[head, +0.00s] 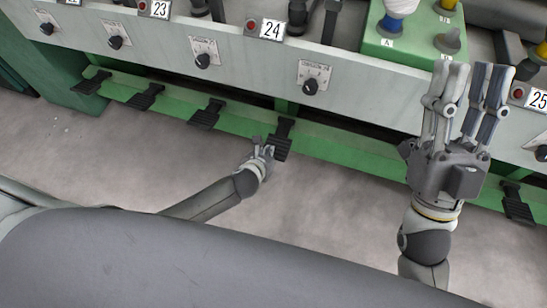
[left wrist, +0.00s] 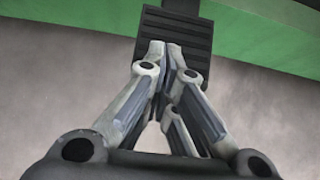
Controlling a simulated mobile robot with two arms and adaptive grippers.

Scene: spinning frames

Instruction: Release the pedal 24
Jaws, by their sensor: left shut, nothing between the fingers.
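The black ribbed pedal (head: 281,142) below and a little right of the number 24 plate (head: 271,29) hangs from the green rail. My left gripper (head: 268,151) is at this pedal's front left edge in the head view. In the left wrist view, the shut fingertips (left wrist: 165,47) overlap the lower part of the pedal's ribbed face (left wrist: 180,22). Nothing is between the fingers. I cannot tell whether they press on the pedal or only sit close to it. My right gripper (head: 472,74) is raised at the right, fingers apart and empty, away from the pedals.
Several similar black pedals (head: 207,115) line the green rail (head: 345,140) to the left, and another pedal (head: 517,203) is at the far right. The grey panel with knobs (head: 203,60) runs above. The grey floor (head: 330,210) in front is clear.

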